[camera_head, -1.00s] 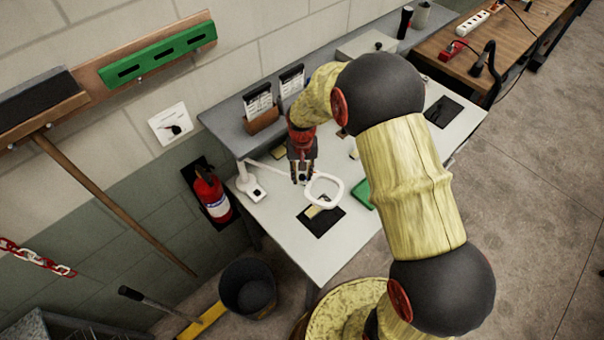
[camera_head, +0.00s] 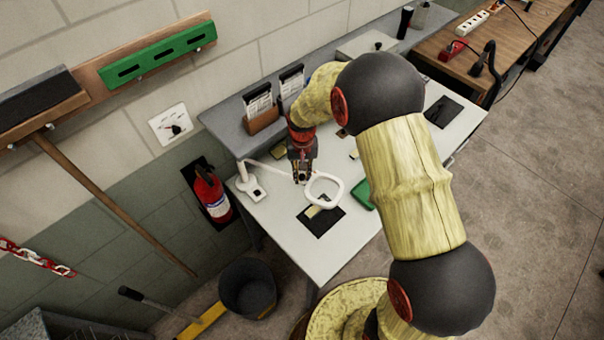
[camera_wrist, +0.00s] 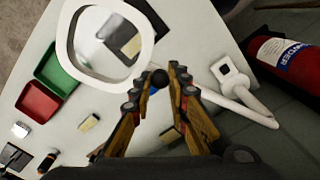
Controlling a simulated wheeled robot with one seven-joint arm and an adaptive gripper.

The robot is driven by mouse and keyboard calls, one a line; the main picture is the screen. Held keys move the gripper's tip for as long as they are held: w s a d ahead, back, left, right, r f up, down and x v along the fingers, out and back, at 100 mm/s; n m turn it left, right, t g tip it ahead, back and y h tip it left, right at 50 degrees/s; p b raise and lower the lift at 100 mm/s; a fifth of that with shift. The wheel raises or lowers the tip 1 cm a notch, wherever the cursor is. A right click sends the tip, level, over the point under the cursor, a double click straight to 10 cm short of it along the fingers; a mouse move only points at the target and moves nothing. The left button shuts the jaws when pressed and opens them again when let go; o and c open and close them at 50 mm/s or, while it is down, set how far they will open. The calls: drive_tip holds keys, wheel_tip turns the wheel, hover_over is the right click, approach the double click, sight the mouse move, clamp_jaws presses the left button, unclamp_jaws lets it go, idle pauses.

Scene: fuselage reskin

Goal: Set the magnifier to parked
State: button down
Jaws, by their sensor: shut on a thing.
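The magnifier is a white ring lens (camera_head: 341,190) on a thin white arm from a white base (camera_head: 250,184) at the table's left edge. In the wrist view its ring (camera_wrist: 149,38) fills the upper left and its base (camera_wrist: 233,82) is at the right. The ring hangs over a dark mat (camera_head: 326,226) holding a small tan piece. My gripper (camera_head: 301,177) is beside the ring, on the arm side. In the wrist view my gripper (camera_wrist: 160,80) is shut on a small dark knob (camera_wrist: 160,77) by the ring's edge. The fingers partly hide the knob.
A green tray (camera_wrist: 55,68) and a red tray (camera_wrist: 38,102) are on the white table. A shelf with card holders (camera_head: 258,103) runs along the wall. A fire extinguisher (camera_head: 211,193) hangs left of the table. A dark bucket (camera_head: 247,287) stands on the floor.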

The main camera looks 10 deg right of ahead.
drive_tip(key=w+d, duration=0.1)
drive_tip(key=w+d+n, duration=0.1)
drive_tip(key=w, duration=0.1)
drive_tip(key=shift+n+b, duration=0.3)
drive_tip(key=c, duration=1.7)
unclamp_jaws()
drive_tip(key=shift+c, duration=0.2)
drive_tip(key=shift+o, duration=0.3)
wheel_tip(320, 180, up, 12)
drive_tip(key=shift+c, duration=0.3)
